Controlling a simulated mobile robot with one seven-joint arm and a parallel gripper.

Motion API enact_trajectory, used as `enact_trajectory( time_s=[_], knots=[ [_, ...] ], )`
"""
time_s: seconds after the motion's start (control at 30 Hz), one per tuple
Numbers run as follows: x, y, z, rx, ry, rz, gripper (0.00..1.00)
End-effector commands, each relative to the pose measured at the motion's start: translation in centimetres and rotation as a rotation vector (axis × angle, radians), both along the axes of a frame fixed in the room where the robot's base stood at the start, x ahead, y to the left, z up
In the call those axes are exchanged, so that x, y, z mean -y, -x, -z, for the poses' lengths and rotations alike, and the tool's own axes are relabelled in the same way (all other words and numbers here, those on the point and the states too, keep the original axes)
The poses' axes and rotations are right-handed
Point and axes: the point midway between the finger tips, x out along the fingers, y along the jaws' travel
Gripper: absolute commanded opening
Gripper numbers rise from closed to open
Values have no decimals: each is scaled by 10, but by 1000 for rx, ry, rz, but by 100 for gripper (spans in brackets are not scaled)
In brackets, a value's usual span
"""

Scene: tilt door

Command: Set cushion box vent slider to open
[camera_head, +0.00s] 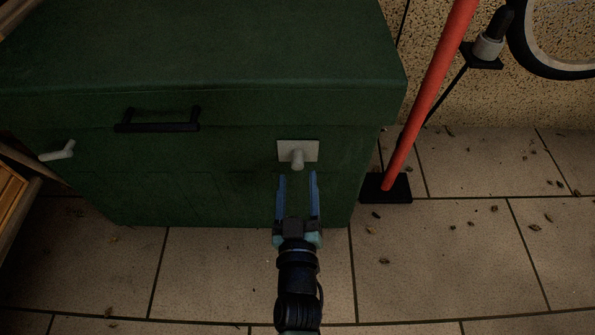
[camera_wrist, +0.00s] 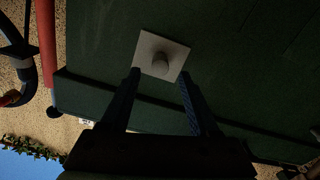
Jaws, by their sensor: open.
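The cushion box (camera_head: 225,60) is a large dark green box with a lid. The vent slider (camera_head: 298,156) is a pale square plate with a rounded knob on the box's front face, right of centre. My gripper (camera_head: 297,176) is open and empty, with its two blue fingers pointing at the slider from just below it in the head view. In the wrist view the slider's plate (camera_wrist: 148,44) and knob (camera_wrist: 161,63) lie just beyond the fingertips, roughly between them. The fingers look apart from the knob. The exact gap cannot be told.
A black handle (camera_head: 158,124) sits on the box's lid front, and a pale lever (camera_head: 57,151) at its left. A red pole (camera_head: 428,98) on a black base stands right of the box. Wooden furniture (camera_head: 14,196) is at the left edge. Tiled floor in front is clear except leaves.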

Motion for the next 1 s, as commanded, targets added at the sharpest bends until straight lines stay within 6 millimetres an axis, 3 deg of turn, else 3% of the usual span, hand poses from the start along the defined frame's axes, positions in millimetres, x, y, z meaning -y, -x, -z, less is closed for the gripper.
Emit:
enact_trajectory(
  time_s=[0.1, 0.3, 0.67, 1.0],
  knots=[
    [1, -21, 1, 2, -1, 1, 62],
    [0, -39, 0, 0, 0, 0, 62],
    [0, -43, 0, -1, 0, -1, 62],
    [0, -43, 0, -1, 0, -1, 4]
  ],
)
